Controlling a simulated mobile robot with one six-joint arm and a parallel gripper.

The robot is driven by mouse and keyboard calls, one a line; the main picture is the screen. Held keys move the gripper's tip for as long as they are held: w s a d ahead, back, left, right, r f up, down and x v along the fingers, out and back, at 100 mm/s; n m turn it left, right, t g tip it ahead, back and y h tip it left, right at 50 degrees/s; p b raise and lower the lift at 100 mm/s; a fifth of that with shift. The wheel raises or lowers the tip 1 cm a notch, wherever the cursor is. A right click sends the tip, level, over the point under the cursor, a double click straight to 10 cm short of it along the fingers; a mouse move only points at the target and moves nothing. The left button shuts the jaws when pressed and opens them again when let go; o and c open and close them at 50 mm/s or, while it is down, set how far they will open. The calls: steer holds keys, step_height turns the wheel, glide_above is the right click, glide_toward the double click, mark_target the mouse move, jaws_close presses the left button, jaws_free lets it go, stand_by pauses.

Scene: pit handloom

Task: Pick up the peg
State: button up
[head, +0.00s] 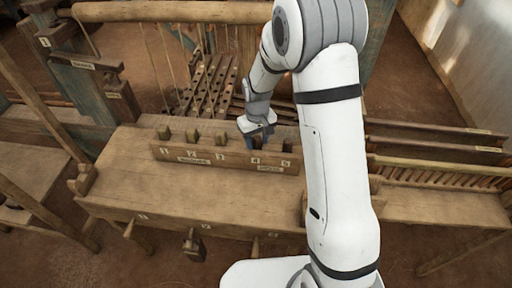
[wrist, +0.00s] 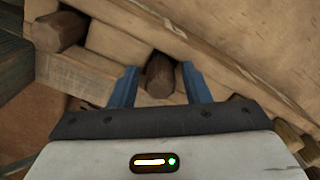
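A dark brown wooden peg (wrist: 160,75) stands between the two blue fingers of my gripper (wrist: 160,86) in the wrist view. A small gap shows on each side of it, so the gripper is open around it and not closed on it. In the head view my gripper (head: 262,136) is low at the wooden peg rack (head: 225,157), near the label 4. The peg between the fingers is mostly hidden there by the gripper.
Other pegs stand along the rack to the left, at labels 1 (head: 164,132), 2 (head: 192,137) and 3 (head: 221,139). In the wrist view a neighbouring peg (wrist: 59,32) is at upper left. The bench top (head: 180,188) in front is clear.

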steer(key=c, duration=0.8)
steer(key=shift+r, duration=0.15)
step_height(320, 180, up, 18)
steer(key=shift+f, duration=0.15)
